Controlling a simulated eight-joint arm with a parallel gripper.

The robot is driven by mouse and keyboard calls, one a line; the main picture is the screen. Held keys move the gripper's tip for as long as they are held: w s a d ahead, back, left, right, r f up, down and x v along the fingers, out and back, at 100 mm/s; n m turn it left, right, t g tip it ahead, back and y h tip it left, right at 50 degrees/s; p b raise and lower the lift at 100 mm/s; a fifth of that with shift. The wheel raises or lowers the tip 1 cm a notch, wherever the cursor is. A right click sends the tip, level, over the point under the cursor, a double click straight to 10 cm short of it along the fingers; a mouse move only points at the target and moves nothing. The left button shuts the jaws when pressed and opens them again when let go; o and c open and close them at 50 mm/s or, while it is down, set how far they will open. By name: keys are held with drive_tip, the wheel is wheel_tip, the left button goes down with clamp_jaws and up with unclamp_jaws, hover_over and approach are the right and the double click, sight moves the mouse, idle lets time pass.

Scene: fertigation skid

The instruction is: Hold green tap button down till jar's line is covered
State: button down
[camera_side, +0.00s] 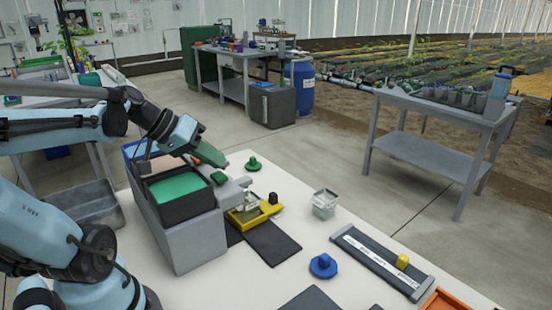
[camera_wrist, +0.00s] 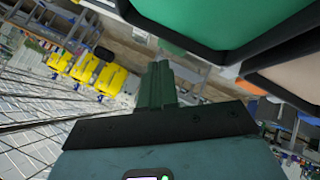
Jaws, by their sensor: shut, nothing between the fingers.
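A grey dispenser box (camera_side: 190,238) stands on the white table with an open compartment of green liquid (camera_side: 178,187); the green also shows in the wrist view (camera_wrist: 215,22). A small green button (camera_side: 219,178) sits on the tap at its right side. My gripper (camera_side: 222,162) is shut and empty, its tips close above and behind the button; I cannot tell if they touch. In the wrist view the fingers (camera_wrist: 158,72) are together. A small clear jar (camera_side: 246,203) stands under the tap on a yellow holder (camera_side: 268,209). Its line and fill level are too small to make out.
Another clear container (camera_side: 324,203) stands right of the holder. A green knob piece (camera_side: 254,163), a blue knob piece (camera_side: 323,265) and a grey slide rail (camera_side: 375,262) with a yellow knob (camera_side: 402,261) lie on the table. A dark mat (camera_side: 268,243) lies before the holder.

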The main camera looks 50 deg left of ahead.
drive_tip(key=shift+f, duration=0.25)
drive_tip(key=shift+f, duration=0.2)
drive_tip(key=shift+f, duration=0.55)
idle(7.0)
